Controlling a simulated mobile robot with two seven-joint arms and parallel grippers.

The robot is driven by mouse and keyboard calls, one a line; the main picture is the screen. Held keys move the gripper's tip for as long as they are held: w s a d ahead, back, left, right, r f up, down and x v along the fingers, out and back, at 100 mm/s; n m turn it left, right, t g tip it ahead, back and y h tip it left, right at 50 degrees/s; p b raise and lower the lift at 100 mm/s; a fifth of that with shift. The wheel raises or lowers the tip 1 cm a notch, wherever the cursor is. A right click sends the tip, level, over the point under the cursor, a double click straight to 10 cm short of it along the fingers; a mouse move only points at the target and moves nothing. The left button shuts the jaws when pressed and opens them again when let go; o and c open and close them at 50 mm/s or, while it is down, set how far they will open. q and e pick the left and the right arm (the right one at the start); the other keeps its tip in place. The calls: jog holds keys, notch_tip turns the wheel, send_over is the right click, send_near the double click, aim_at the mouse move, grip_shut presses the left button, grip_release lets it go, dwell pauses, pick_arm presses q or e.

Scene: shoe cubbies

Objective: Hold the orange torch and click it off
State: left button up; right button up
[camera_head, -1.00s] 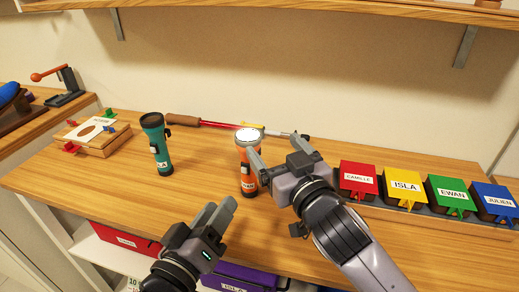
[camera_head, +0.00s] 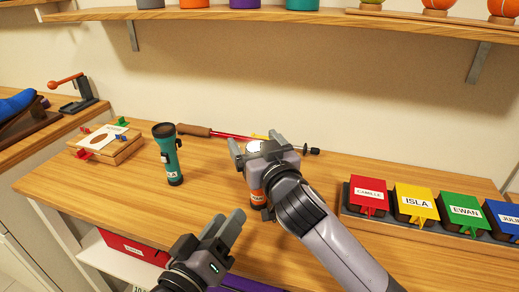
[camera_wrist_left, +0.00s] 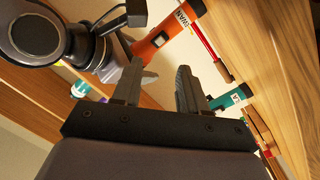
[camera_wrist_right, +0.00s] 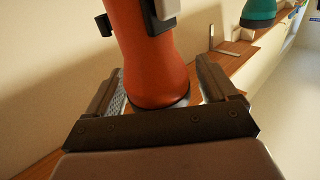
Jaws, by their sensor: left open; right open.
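The orange torch (camera_head: 257,198) stands upright on the wooden bench, with a bright white top; my right gripper hides much of it in the head view. My right gripper (camera_head: 256,143) is open, with its fingers on either side of the torch's wide head end. In the right wrist view the orange torch (camera_wrist_right: 150,60) lies between the fingers, with a grey switch (camera_wrist_right: 166,10) on its body. Contact cannot be told. My left gripper (camera_head: 223,221) is open and empty, lower in the head view; the torch also shows beyond its fingers in the left wrist view (camera_wrist_left: 165,38).
A teal torch (camera_head: 169,155) stands to the left. A red rod with a brown handle (camera_head: 193,130) lies behind. A wooden box (camera_head: 108,143) sits at the bench's left end. Several coloured name boxes (camera_head: 415,202) stand at the right. A shelf (camera_head: 230,14) hangs above.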

jog(key=shift+w, duration=0.1)
jog(key=c, duration=1.1)
pick_arm(q)
grip_shut()
pick_arm(e)
jog(key=shift+c, duration=0.2)
dwell(0.5)
